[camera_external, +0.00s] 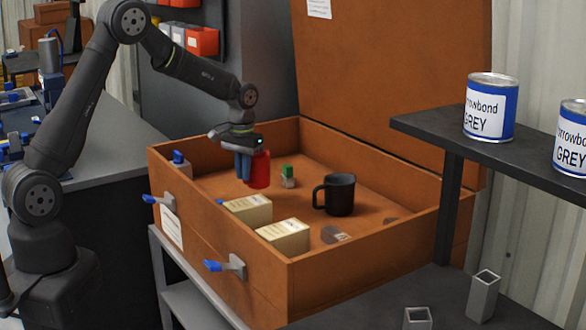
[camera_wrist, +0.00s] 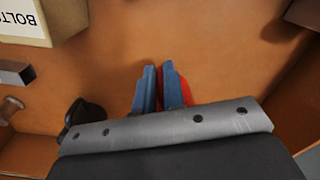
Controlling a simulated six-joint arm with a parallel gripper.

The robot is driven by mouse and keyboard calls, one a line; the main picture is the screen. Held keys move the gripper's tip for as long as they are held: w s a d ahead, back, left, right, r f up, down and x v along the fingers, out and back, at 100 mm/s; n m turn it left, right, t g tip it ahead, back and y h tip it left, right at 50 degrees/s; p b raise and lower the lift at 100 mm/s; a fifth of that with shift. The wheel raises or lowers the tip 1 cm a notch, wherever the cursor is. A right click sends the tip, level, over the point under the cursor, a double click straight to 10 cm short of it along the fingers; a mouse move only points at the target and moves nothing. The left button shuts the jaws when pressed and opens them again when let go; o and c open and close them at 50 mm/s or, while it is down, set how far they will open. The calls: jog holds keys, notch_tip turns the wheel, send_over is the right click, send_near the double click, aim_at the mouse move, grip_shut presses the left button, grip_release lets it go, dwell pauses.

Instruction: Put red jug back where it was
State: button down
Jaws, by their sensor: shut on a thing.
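The red jug (camera_external: 260,170) is in my gripper (camera_external: 243,166), inside the open orange-brown crate (camera_external: 380,258), towards its back left. The blue fingers are shut on it. I cannot tell whether the jug touches the crate floor or hangs just above it. In the wrist view, my gripper (camera_wrist: 160,85) shows its blue fingers close together, with a sliver of the red jug (camera_wrist: 184,86) at their right side. Most of the jug is hidden there.
A black mug (camera_external: 340,196), a small green-topped block (camera_external: 288,178) and two cream boxes (camera_external: 248,210) (camera_external: 284,237) stand in the crate. Its raised lid (camera_external: 390,75) is behind. A dark shelf (camera_external: 470,142) with paint cans (camera_external: 490,108) is at right.

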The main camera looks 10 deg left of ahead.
jog(key=shift+w+a+f, duration=0.1)
jog(key=shift+w, duration=0.05)
jog(key=shift+f, duration=2)
jog(key=shift+f, duration=0.2)
jog(key=c, duration=1.5)
grip_release()
jog(key=shift+r, duration=0.15)
notch_tip(320, 180, up, 12)
jog(key=shift+r, duration=0.1)
